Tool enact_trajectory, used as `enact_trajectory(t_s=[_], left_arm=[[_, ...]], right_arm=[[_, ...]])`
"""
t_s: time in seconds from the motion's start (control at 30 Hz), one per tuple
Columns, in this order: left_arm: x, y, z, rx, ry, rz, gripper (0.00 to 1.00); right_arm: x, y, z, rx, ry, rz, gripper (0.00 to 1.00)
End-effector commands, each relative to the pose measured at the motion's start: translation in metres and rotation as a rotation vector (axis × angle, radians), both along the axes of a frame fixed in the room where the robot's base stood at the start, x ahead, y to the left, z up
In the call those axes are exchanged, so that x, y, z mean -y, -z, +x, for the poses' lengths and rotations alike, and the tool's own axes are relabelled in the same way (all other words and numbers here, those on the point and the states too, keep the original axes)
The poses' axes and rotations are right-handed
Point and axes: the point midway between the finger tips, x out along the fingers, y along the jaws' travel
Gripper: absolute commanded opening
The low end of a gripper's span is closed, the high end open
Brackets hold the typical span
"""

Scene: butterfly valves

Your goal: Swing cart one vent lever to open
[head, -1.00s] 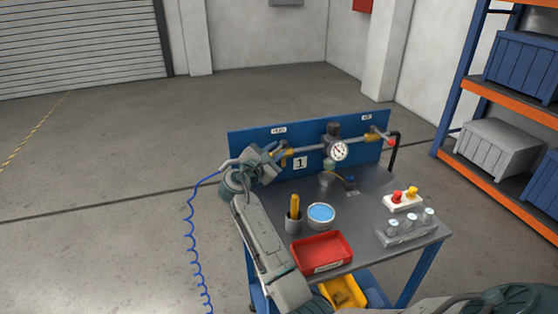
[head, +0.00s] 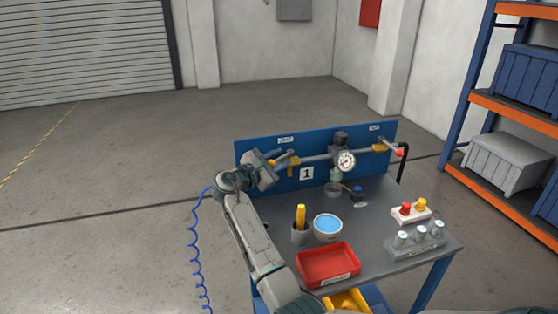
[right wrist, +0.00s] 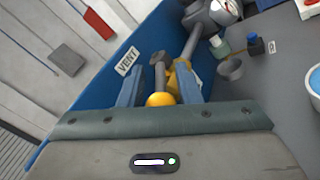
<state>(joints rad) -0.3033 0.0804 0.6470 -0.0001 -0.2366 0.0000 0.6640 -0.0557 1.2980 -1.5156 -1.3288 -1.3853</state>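The cart (head: 375,231) has a blue back panel with a "1" plate and a pipe along it. In the right wrist view the VENT label (right wrist: 127,61) is on the panel beside a grey lever (right wrist: 158,72) with a yellow ball end (right wrist: 160,99). A yellow valve body (right wrist: 184,75) is just behind the right finger. My right gripper (right wrist: 158,85) has its blue fingers apart, one on each side of the lever; no clear contact shows. In the head view my right gripper (head: 275,161) is at the pipe's left end. My left gripper is not in view.
A gauge (head: 345,160) sits mid-pipe, and a red-tipped valve handle (head: 398,153) at the right end. Shelving stands right.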

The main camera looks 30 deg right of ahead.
Motion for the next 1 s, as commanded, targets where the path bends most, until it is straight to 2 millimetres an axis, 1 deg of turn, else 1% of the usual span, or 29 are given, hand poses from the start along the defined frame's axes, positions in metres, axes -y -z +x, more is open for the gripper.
enact_trajectory(t_s=[0.27,0.37,0.47,0.7,0.8,0.9,1.0], left_arm=[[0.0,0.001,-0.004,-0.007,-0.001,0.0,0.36],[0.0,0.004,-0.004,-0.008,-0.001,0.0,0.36],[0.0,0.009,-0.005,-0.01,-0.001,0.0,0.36],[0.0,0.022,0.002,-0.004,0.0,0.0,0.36],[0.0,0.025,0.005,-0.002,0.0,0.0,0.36],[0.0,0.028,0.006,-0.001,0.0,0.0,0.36],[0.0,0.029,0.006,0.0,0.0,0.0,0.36]], right_arm=[[0.0,0.0,0.0,0.0,0.0,0.0,0.32],[-0.006,0.002,-0.002,0.0,-0.001,0.001,0.32],[-0.02,0.003,-0.005,0.0,-0.002,0.002,0.32],[-0.068,0.004,-0.018,0.001,-0.002,0.004,0.32],[-0.084,0.003,-0.023,-0.001,-0.002,0.002,0.32],[-0.096,0.002,-0.026,0.0,-0.002,0.001,0.32],[-0.103,0.001,-0.028,0.0,-0.001,0.001,0.32]])
